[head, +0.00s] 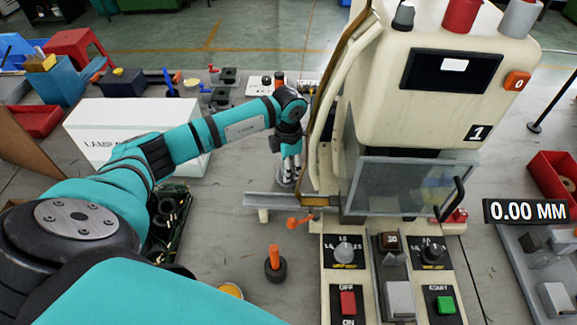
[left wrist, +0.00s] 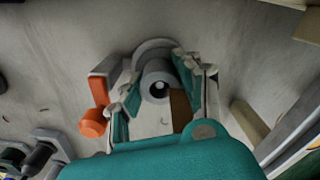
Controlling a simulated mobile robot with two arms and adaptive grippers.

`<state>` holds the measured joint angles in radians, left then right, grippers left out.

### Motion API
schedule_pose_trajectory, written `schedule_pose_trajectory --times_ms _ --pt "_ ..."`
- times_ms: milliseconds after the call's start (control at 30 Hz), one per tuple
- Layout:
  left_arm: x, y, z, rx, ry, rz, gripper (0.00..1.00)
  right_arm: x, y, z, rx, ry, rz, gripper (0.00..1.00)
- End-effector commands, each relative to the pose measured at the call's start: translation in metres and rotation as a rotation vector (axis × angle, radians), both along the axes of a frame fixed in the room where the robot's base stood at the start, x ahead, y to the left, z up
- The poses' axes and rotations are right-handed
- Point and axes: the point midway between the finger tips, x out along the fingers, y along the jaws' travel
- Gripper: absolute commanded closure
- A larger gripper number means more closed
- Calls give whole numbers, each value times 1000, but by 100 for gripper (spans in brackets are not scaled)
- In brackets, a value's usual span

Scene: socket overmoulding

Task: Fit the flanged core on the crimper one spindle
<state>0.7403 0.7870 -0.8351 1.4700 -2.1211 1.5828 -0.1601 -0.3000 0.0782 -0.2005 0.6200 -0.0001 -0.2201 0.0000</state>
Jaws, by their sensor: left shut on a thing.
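The crimper marked 1 (head: 410,105) is a cream machine on the right of the head view, with a clear guard at its front. My left gripper (head: 291,158) points down just left of it. In the left wrist view its fingers (left wrist: 155,95) are shut on a pale grey cylinder with a dark bore, which looks like the flanged core (left wrist: 158,80). A wider grey round flange shows behind the cylinder. The flange also shows below the fingers in the head view (head: 285,180). I cannot make out the spindle. My right gripper is not in view.
A grey rail (head: 275,201) juts left from the crimper, with an orange-ended lever (head: 300,220) in front. A dark round base with an orange peg (head: 274,262) stands nearer. A white box (head: 95,125) is at the left. A control panel (head: 348,270) lies before the crimper.

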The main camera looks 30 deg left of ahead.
Motion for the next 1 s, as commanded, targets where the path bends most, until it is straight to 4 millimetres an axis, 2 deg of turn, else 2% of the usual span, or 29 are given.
schedule_pose_trajectory --times_ms 200,233,433,767,867,1000 --pt "0 0 -6 0 0 0 88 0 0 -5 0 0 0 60" --pt "0 0 -6 -1 -1 0 65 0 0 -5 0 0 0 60" --pt "0 0 -5 0 0 0 39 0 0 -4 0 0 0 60" --pt "1 1 0 1 -2 1 39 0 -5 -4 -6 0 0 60" --pt "2 1 12 2 -6 2 39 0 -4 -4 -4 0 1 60" --pt "2 1 41 2 -8 1 39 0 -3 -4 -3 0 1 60"
